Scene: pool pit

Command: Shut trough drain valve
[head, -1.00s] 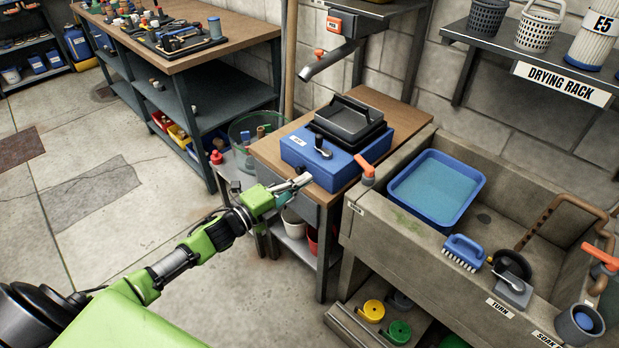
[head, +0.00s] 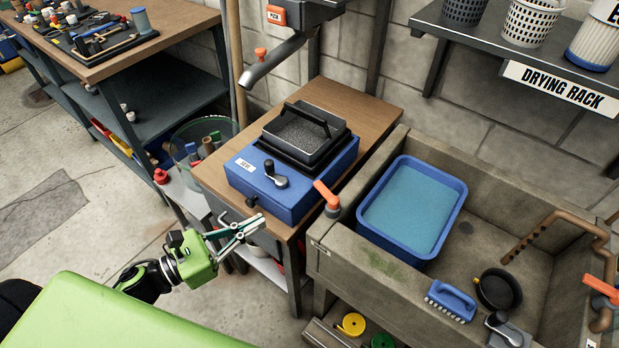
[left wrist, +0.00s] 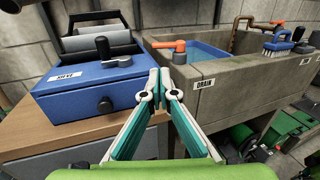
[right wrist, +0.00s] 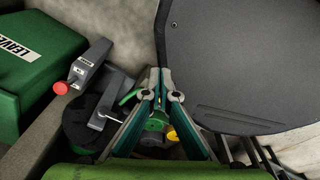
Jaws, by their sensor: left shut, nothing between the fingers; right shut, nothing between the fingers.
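The stone trough (head: 400,283) stands right of the wooden bench. The drain valve's orange lever (head: 325,194) sits on a grey post at the trough's left end. In the left wrist view the orange lever (left wrist: 165,44) lies beyond my fingertips, above a DRAIN label (left wrist: 205,84) on the trough. My left gripper (head: 262,220) is shut and empty, in front of the bench and apart from the lever. It shows in its wrist view too (left wrist: 159,76). My right gripper (right wrist: 161,76) is shut and empty in its own view, away from the trough.
A blue box (head: 300,190) with a black crank stands on the bench beside the lever. A blue tub (head: 368,237), brush (head: 451,300) and black pan (head: 497,289) are at the trough. Another orange handle (head: 600,287) is at far right. A spout (head: 275,58) overhangs the bench.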

